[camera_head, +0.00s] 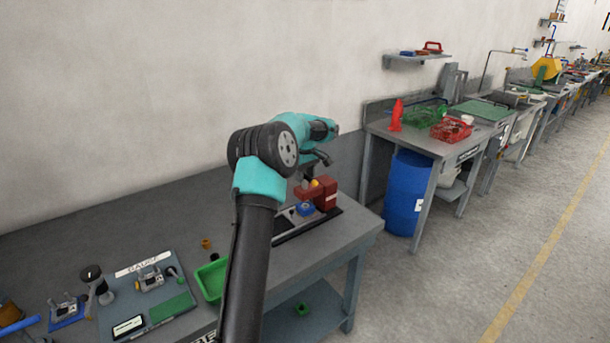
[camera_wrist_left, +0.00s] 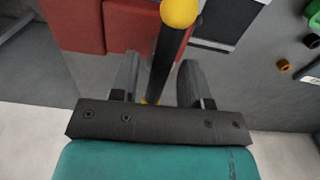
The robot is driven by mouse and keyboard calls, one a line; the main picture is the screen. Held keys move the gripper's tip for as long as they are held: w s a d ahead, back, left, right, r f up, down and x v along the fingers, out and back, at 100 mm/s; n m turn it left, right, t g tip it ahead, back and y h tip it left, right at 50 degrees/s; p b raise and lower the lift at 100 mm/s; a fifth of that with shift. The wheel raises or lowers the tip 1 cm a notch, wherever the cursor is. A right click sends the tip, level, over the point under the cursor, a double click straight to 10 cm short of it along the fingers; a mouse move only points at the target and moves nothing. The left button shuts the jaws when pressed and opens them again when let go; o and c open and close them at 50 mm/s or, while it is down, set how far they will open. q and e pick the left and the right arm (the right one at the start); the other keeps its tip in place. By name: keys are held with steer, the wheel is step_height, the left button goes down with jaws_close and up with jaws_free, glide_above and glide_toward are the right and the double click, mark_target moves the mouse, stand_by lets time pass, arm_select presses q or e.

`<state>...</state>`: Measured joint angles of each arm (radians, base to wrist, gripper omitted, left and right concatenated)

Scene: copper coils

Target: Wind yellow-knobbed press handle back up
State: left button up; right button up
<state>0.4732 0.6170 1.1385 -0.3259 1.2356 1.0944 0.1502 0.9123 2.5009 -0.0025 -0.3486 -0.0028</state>
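The press is a red block-like machine (camera_head: 327,196) on a dark base at the right end of the near bench. Its yellow knob (camera_head: 315,183) shows small in the head view, just below my left gripper (camera_head: 311,171). In the left wrist view the yellow knob (camera_wrist_left: 180,11) tops a dark handle rod (camera_wrist_left: 167,60), and red press body (camera_wrist_left: 76,22) lies behind. The rod runs between the two fingers of my left gripper (camera_wrist_left: 158,80). The fingers stand apart, with gaps visible beside the rod, so the gripper looks open around it. My right gripper is not in view.
A blue part (camera_head: 305,209) sits at the press. A green bin (camera_head: 211,280) and a gauge board (camera_head: 150,300) lie on the bench to the left, partly behind my arm. A blue barrel (camera_head: 408,192) stands beyond the bench's right end. The bench's back middle is clear.

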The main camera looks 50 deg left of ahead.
arm_select(q)
steer(key=shift+r, duration=3.5)
